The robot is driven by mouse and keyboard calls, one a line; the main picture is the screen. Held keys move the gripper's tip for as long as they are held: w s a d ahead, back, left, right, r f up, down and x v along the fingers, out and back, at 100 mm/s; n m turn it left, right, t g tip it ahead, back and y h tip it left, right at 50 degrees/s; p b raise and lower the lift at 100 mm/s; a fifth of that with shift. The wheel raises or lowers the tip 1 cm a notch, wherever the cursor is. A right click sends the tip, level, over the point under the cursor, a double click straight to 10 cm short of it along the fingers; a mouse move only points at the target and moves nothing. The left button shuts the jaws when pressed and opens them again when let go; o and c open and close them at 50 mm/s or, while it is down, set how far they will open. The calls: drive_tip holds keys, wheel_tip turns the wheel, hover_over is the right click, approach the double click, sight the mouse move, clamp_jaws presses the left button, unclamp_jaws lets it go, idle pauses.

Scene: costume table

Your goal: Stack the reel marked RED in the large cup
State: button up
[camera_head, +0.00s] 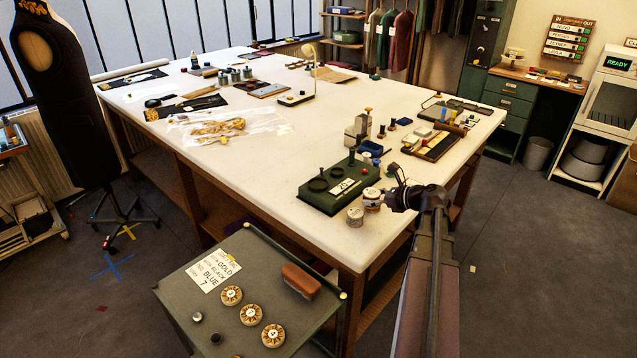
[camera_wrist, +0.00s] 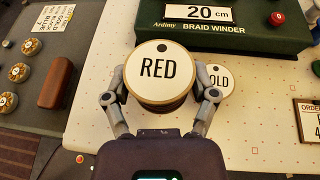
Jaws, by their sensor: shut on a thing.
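The reel marked RED (camera_wrist: 159,68) fills the middle of the wrist view, its white label face toward the camera. My gripper (camera_wrist: 160,97) is shut on it, one finger on each side. In the head view the gripper (camera_head: 385,199) holds the RED reel (camera_head: 372,200) at the table's near right edge, seemingly raised. A GOLD reel (camera_wrist: 219,80) is partly hidden behind it; a pale reel (camera_head: 355,216) shows beside it in the head view. The green braid winder (camera_head: 335,200) has two dark round cups on top. The nearer left cup (camera_head: 317,184) looks larger.
A cart (camera_head: 200,290) with several gold reels and a brown block (camera_head: 301,281) stands below the table (camera_head: 270,170). Spools and a tray (camera_head: 433,143) lie farther back.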

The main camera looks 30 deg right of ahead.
drive_tip(key=w+a+r+p, duration=0.1)
drive_tip(key=a, duration=0.5)
drive_tip(key=w+a+r+p, duration=0.1)
drive_tip(key=w+a, duration=0.1)
drive_tip(key=a, duration=0.5)
drive_tip(key=shift+w+r+y, duration=0.15)
drive_tip(key=shift+r+y, duration=0.15)
drive_tip(key=shift+r, duration=0.1)
drive_tip(key=b, duration=0.1)
approach(311, 180)
drive_tip(key=w+a+r, duration=0.1)
drive_tip(key=w, duration=0.1)
drive_tip(key=w+a+r, duration=0.1)
drive_tip(key=a, duration=0.1)
drive_tip(key=shift+w+a+r, duration=0.2)
drive_tip(key=shift+w+a, duration=0.15)
drive_tip(key=shift+w, duration=0.1)
drive_tip(key=shift+w+d, duration=0.15)
drive_tip(key=shift+w, duration=0.1)
drive_tip(key=shift+w+f+b, duration=0.15)
drive_tip(key=shift+f+b, duration=0.35)
drive_tip(key=shift+f, duration=0.05)
drive_tip(key=shift+w+f+b, duration=0.15)
drive_tip(key=shift+f+b, duration=1.15)
drive_tip(key=shift+b, duration=0.05)
drive_tip(key=shift+f+b, duration=0.35)
drive_tip(key=shift+f, duration=0.05)
